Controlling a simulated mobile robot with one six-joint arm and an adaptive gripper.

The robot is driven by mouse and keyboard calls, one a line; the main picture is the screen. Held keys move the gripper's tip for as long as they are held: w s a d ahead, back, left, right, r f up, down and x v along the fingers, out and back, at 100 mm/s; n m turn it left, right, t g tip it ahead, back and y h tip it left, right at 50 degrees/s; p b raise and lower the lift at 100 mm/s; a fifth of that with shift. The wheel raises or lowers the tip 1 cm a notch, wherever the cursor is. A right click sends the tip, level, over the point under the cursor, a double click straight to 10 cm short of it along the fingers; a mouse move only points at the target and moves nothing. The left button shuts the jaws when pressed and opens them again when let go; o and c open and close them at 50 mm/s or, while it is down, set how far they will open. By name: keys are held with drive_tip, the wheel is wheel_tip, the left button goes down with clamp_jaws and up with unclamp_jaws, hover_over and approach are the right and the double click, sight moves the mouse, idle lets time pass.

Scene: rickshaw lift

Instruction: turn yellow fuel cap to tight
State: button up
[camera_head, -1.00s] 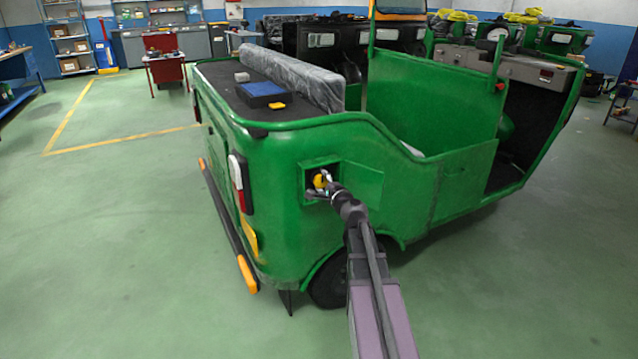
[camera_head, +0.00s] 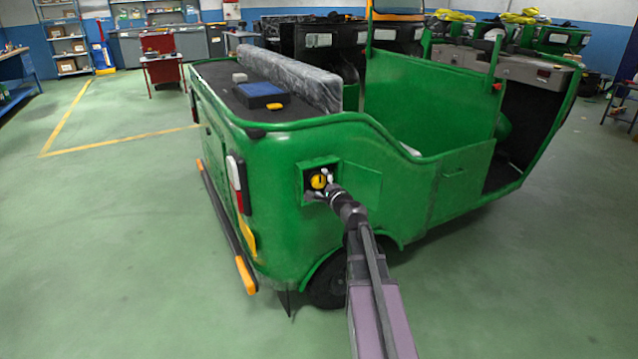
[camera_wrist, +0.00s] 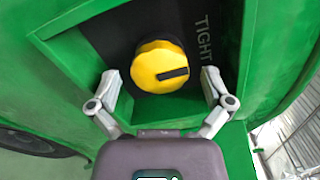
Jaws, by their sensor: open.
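The yellow fuel cap (camera_wrist: 159,66) sits in a dark square recess in the green vehicle's side. It is round with a ridged edge and a black mark that points right in the wrist view. The white word TIGHT (camera_wrist: 203,40) stands on the dark panel, right of the cap and above the mark's level. My gripper (camera_wrist: 166,84) is open, with one finger on each side of the cap's lower half and gaps visible beside it. In the head view the cap (camera_head: 319,181) shows at the tip of my gripper (camera_head: 324,191).
The green vehicle (camera_head: 285,160) fills the middle, with an open green flap (camera_head: 361,185) right of the recess. The recess walls stand close around the fingers. A blue box (camera_head: 261,90) lies on the rear deck. Green floor is clear at left.

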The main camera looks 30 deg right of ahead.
drive_tip(key=s, duration=1.1)
drive_tip(key=shift+d, duration=0.15)
drive_tip(key=shift+s, duration=0.1)
drive_tip(key=s+a+f+n+g+y, duration=0.1)
drive_tip(key=a+f+n+g+y, duration=0.25)
drive_tip(key=a+n, duration=0.4)
drive_tip(key=a+f+n+g+y, duration=0.2)
drive_tip(key=a+f+n+g, duration=0.25)
drive_tip(key=a, duration=0.55)
drive_tip(key=s+a+f+n+g+h, duration=0.65)
drive_tip(key=s+f+n+g, duration=0.35)
drive_tip(key=s, duration=0.3)
wheel_tip(320, 180, up, 30)
drive_tip(key=m+p, duration=0.1)
drive_tip(key=p, duration=2.9)
drive_tip(key=shift+w+a+f, duration=0.15)
drive_tip(key=shift+a+f, duration=0.05)
drive_tip(key=shift+f, duration=0.05)
